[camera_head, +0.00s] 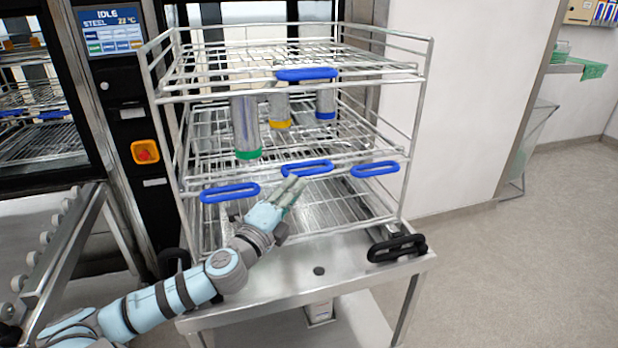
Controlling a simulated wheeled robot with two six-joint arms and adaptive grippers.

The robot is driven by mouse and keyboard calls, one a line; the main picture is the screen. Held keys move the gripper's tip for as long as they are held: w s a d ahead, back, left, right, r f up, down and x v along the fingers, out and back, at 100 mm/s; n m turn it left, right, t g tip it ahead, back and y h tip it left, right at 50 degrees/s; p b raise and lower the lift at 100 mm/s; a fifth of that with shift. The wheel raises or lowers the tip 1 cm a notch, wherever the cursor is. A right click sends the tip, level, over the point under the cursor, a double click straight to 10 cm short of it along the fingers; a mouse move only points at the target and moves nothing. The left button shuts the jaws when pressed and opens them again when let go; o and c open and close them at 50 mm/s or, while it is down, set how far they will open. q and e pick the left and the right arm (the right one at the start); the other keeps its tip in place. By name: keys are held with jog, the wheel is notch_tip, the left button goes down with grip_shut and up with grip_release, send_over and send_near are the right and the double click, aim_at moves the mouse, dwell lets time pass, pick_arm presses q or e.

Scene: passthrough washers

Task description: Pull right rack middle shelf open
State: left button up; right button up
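The wire rack (421,110) stands on a metal trolley (318,252) in the middle of the view. A blue handle (306,168) sits at the centre front of its middle shelf, between a left blue handle (230,193) and a right blue handle (375,169) at about the same level. My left gripper (291,187) reaches up from the lower left, with its fingertips just below the centre handle. The fingers look close together, but whether they touch or grip the handle cannot be told. My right gripper is not in view.
Cylinders with green (248,155), yellow (279,124) and blue ends hang under the top shelf, which has its own blue handle (307,74). A washer panel (114,32) stands at left. Black clamps (396,248) sit on the trolley's front. The floor at right is clear.

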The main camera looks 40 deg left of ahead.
aim_at(307, 175)
pick_arm(q)
jog(key=p+x, duration=0.2)
jog(key=x, duration=0.5)
jog(key=shift+w+r, duration=0.15)
jog(key=shift+w, duration=0.2)
jog(key=shift+c, duration=0.3)
grip_shut()
